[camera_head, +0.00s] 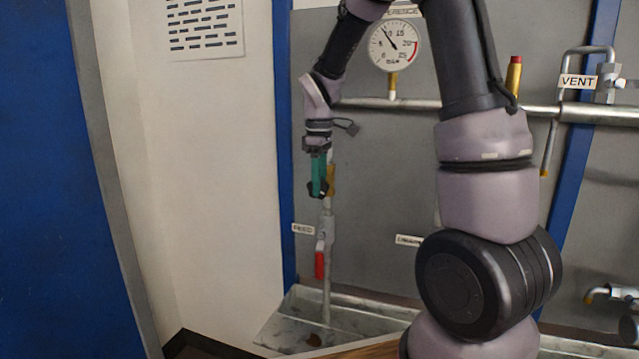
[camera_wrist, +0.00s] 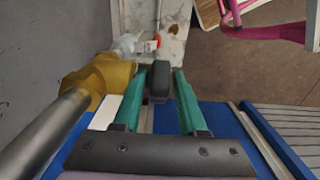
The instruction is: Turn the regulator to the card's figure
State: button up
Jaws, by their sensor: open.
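The regulator is a brass body (camera_wrist: 104,78) on a grey pipe in the wrist view, with a dark grey knob (camera_wrist: 158,84) to its right. It shows in the head view as a small brass piece (camera_head: 331,180), partly hidden by my gripper (camera_head: 318,187). My gripper (camera_wrist: 160,76) is open, with its green fingers on either side of the knob. I cannot tell whether either finger touches it. A round gauge (camera_head: 396,48) stands above the pipe, its needle pointing up and left. No readable card figure shows; the printed sheet (camera_head: 205,28) has only dark dashes.
A red-handled valve (camera_head: 320,263) is below the regulator near the FEED label (camera_head: 303,229). A metal tray (camera_head: 290,325) lies underneath. A horizontal pipe (camera_head: 420,104) runs behind my arm to the VENT label (camera_head: 577,82). A pink frame (camera_wrist: 270,30) is at upper right in the wrist view.

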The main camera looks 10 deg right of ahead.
grip_shut()
jog(key=shift+s+d+t+y, duration=0.2)
jog(key=shift+t+y, duration=0.2)
jog(key=shift+y, duration=0.2)
jog(key=shift+w+t+y, duration=0.1)
jog(key=shift+t+y, duration=0.2)
jog(key=shift+y, duration=0.1)
grip_release()
jog(key=v, duration=1)
jog(key=shift+r, duration=0.4)
